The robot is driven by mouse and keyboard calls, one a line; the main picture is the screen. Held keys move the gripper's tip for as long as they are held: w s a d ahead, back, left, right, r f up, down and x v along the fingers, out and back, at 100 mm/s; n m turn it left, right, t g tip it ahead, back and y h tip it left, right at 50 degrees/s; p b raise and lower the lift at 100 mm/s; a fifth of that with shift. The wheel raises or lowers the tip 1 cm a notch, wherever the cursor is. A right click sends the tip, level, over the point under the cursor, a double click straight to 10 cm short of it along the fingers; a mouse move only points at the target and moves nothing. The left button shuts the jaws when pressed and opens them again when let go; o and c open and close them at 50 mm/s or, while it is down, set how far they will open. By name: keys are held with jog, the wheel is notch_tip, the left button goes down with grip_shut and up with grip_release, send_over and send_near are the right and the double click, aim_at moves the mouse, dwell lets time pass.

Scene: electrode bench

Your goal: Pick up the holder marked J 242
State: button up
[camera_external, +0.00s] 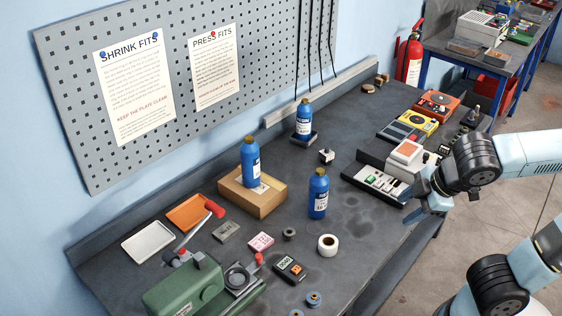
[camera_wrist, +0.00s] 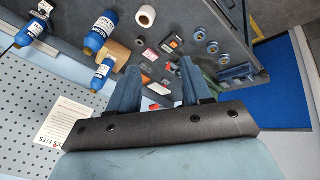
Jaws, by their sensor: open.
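Three blue bottle-shaped holders with white labels stand on the bench: one in a dark tray (camera_external: 304,121), one on a cardboard box (camera_external: 250,163), one on the bare bench top (camera_external: 318,194). All are upright. I cannot read J 242 on any label. They also show in the wrist view, at the left (camera_wrist: 38,30), upper left (camera_wrist: 100,35) and below that (camera_wrist: 103,72). My gripper (camera_external: 428,197) is open and empty, at the right front edge of the bench, well to the right of the holders. Its spread fingers (camera_wrist: 158,84) show in the wrist view.
A white tape roll (camera_external: 327,245) and a dark ring (camera_external: 289,234) lie near the front holder. A green press (camera_external: 183,287) stands at the front left. A dark tray of parts (camera_external: 378,183) lies near my gripper. A pegboard (camera_external: 75,110) rises behind.

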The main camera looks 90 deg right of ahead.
aim_at(328, 150)
jog(key=w+d+n+g+h, duration=0.15)
jog(key=d+n+h, duration=0.4)
jog(key=d, duration=0.95)
jog(key=w+d+n+h, duration=0.35)
jog(key=d+n, duration=0.25)
jog(key=d, duration=0.9)
jog(key=w+d+n+g+h, duration=0.15)
jog(key=d+n+h, duration=0.4)
jog(key=d, duration=0.95)
jog(key=shift+n, duration=0.6)
jog(key=f, duration=2.6)
jog(key=shift+w+d+f, duration=0.15)
jog(key=shift+w+f, duration=0.15)
jog(key=shift+w, duration=0.1)
jog(key=d, duration=0.8)
jog(key=shift+w+d, duration=0.15)
jog(key=shift+w, duration=0.25)
jog(key=shift+w+d+f, duration=0.1)
jog(key=shift+d+f, duration=0.05)
jog(key=shift+d, duration=1.2)
jog(key=shift+d+f, duration=0.1)
jog(key=shift+d, duration=1.2)
jog(key=shift+c, duration=0.5)
grip_shut()
